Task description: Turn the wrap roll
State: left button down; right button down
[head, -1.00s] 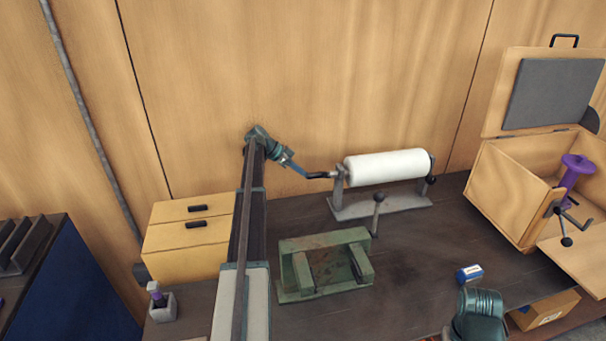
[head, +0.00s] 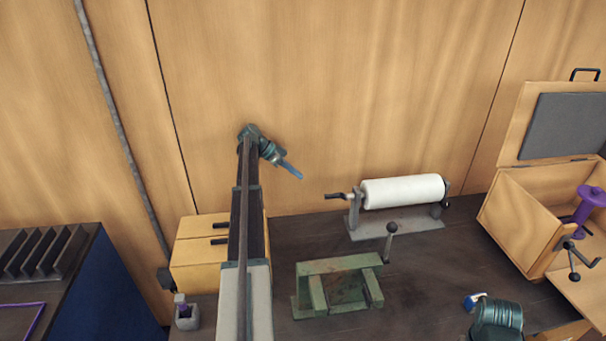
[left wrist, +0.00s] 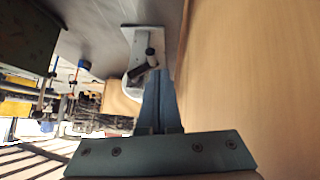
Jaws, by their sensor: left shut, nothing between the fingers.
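The white wrap roll (head: 403,191) lies on its grey stand (head: 398,224) at the back of the bench, with a black-handled crank (head: 338,196) at its left end. My left gripper (head: 298,175) is shut and empty, up and to the left of the crank handle and apart from it. In the left wrist view my shut fingers (left wrist: 160,85) point toward the stand (left wrist: 148,38), and the roll is mostly hidden beyond it. Part of my right arm shows at the lower right of the head view, but its fingers do not show.
A green vise-like fixture (head: 338,283) with an upright lever stands in front of the roll. A yellow drawer box (head: 195,262) is at left. An open wooden box (head: 515,205) holding a purple spool (head: 590,198) is at right. A wooden wall (head: 330,90) rises behind.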

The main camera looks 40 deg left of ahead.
pick_arm(q)
jog(key=shift+s+a+r, duration=0.1)
jog(key=shift+a, duration=0.05)
jog(key=s+d+r+y+p, duration=0.1)
jog(key=s+d+r+p, duration=0.1)
jog(key=d+r+p, duration=0.35)
jog(key=t+b, duration=0.1)
jog(key=b, duration=0.7)
send_over(327, 195)
jog(key=s+a, duration=0.2)
notch_tip(327, 195, down, 8)
notch_tip(327, 195, down, 3)
jog(key=b, duration=0.3)
jog(key=shift+w+d+f+m, duration=0.15)
jog(key=shift+f+m, duration=0.05)
jog(key=shift+m, duration=0.2)
jog(key=shift+f+n+g+h+b, duration=0.3)
jog(key=shift+f+g+b, duration=0.1)
jog(key=shift+b, duration=0.1)
